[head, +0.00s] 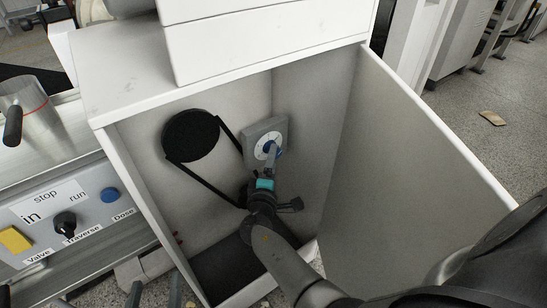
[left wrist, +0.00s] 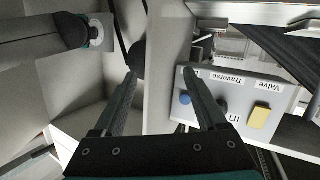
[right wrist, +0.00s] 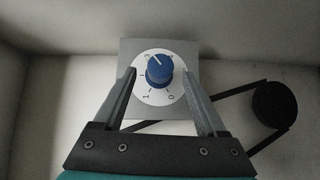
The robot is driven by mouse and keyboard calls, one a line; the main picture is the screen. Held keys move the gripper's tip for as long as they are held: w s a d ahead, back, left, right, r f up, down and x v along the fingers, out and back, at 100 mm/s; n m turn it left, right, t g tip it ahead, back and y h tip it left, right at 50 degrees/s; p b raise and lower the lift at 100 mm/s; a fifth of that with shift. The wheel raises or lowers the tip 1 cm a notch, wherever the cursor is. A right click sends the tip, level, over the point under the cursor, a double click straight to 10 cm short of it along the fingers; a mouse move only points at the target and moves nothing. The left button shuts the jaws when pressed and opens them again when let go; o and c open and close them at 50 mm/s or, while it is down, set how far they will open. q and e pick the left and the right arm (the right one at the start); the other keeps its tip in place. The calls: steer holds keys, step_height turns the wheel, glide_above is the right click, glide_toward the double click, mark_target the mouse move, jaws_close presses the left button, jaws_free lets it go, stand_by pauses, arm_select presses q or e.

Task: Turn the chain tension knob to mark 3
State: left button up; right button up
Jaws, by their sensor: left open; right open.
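The chain tension knob (right wrist: 159,70) is blue with a white pointer line. It sits on a round white dial (right wrist: 153,93) with printed numbers, on a grey square plate (right wrist: 190,52). In the head view the knob (head: 272,149) is partly hidden by my right gripper (head: 270,160). The right wrist view shows my right gripper (right wrist: 160,76) open, one finger on each side of the knob, with gaps visible. My left gripper (left wrist: 160,73) is open and empty, outside the cabinet.
The knob is deep inside an open white cabinet (head: 120,165), with its door (head: 400,180) swung to the right. A black wheel (head: 190,136) and chain are beside the dial plate. A control panel (head: 90,240) with a yellow button, black knob and blue button is at left.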

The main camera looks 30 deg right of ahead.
arm_select(q)
steer(key=shift+s+d+r+t+b, duration=0.35)
steer(key=shift+s+r+t, duration=0.15)
steer(key=shift+t, duration=0.4)
arm_select(e)
steer(key=shift+x, duration=1.35)
arm_select(q)
steer(key=shift+w, duration=0.1)
arm_select(e)
jaws_close()
